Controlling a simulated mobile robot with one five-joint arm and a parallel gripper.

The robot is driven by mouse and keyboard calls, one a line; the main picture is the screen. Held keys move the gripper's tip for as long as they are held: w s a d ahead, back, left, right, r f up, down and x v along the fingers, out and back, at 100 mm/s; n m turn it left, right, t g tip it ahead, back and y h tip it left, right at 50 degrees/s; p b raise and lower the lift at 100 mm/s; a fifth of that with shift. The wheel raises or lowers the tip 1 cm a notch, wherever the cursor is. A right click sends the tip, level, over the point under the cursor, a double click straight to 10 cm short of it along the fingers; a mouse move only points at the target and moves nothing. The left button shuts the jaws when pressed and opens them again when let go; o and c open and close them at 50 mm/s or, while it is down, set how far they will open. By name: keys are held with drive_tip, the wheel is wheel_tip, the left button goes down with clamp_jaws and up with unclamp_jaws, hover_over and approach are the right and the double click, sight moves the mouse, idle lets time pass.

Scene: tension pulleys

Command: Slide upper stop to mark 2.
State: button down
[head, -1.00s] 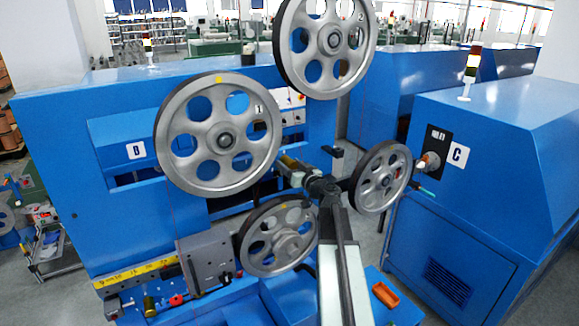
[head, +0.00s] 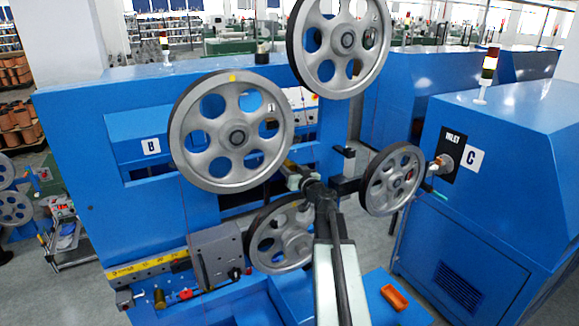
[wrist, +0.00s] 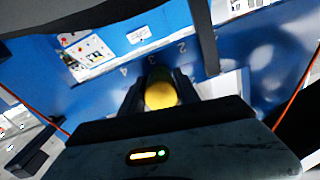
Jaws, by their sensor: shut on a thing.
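The upper stop shows in the wrist view as a yellow round knob (wrist: 160,95) between my fingers. My gripper (wrist: 159,82) is shut on it, a dark finger on each side. Behind it, the blue panel carries a mark 4 (wrist: 123,71) to the left and a mark 2 (wrist: 183,47) to the right. The knob stands between these two marks in the picture; its body hides the panel there. In the head view my gripper (head: 294,174) reaches in beside the large pulley 1 (head: 205,145), and the stop is hard to make out.
Pulley 2 (head: 372,67) hangs above my arm. A smaller pulley (head: 378,190) stands close on the right and another (head: 262,250) below left. Blue cabinet C (head: 520,220) is at the right. An orange tray (head: 395,297) lies at the lower right.

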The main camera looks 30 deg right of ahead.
sight(292, 170)
drive_tip(key=c, duration=0.9)
unclamp_jaws()
drive_tip(key=shift+a, duration=0.15)
drive_tip(key=shift+d, duration=0.2)
drive_tip(key=shift+s, duration=0.15)
drive_tip(key=s, duration=0.5)
drive_tip(key=s+a, duration=0.1)
drive_tip(key=s, duration=0.1)
drive_tip(key=shift+s, duration=0.3)
drive_tip(key=shift+d, duration=0.1)
drive_tip(key=shift+w, duration=0.1)
